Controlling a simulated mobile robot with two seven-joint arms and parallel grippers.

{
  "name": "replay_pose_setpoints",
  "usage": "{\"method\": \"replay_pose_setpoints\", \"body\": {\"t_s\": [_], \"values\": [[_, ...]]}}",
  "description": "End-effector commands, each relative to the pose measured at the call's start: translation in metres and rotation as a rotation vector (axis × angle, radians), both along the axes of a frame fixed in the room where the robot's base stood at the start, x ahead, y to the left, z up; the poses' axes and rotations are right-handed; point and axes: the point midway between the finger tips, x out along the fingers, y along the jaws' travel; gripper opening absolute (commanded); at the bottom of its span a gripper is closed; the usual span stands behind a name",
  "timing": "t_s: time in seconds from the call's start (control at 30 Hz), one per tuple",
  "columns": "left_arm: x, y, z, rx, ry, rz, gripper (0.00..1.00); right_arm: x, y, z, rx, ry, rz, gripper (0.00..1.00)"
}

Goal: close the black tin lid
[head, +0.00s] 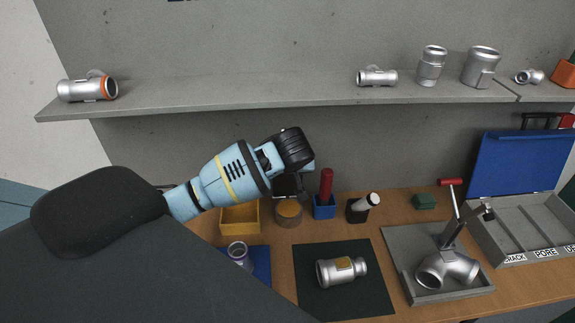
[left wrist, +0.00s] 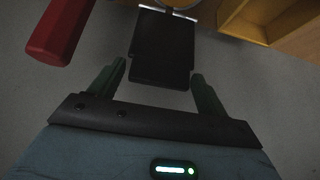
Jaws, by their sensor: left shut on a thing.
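The black tin lid (left wrist: 163,48) is a dark flat panel in the left wrist view, with a pale hinge bar at its far end. In the head view the gripper (head: 302,182) is over the back of the bench, at the raised dark lid (head: 287,186). The arm partly hides the lid. My right gripper is not in view.
A yellow bin (head: 240,218) stands left of the tin; a blue holder (head: 324,210) with a red handle (head: 326,184) stands to its right. A casting (head: 342,271) lies on the dark mat (head: 374,300) in front. A shelf (head: 230,90) runs above.

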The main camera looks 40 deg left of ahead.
Motion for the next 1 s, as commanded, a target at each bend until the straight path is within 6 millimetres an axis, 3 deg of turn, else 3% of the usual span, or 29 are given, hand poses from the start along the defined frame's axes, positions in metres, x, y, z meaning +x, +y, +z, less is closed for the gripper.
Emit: {"method": "replay_pose_setpoints", "body": {"t_s": [0.4,0.43,0.47,1.0], "values": [[-0.025,-0.020,-0.009,0.170,-0.202,0.000,0.36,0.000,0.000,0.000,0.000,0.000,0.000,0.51],[-0.025,-0.021,-0.009,0.167,-0.199,0.001,0.21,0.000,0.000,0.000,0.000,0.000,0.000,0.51],[-0.026,-0.023,-0.010,0.165,-0.198,0.000,0.20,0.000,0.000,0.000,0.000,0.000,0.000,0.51],[-0.035,-0.029,-0.018,0.163,-0.186,-0.001,0.23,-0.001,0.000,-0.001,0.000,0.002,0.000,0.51]]}}
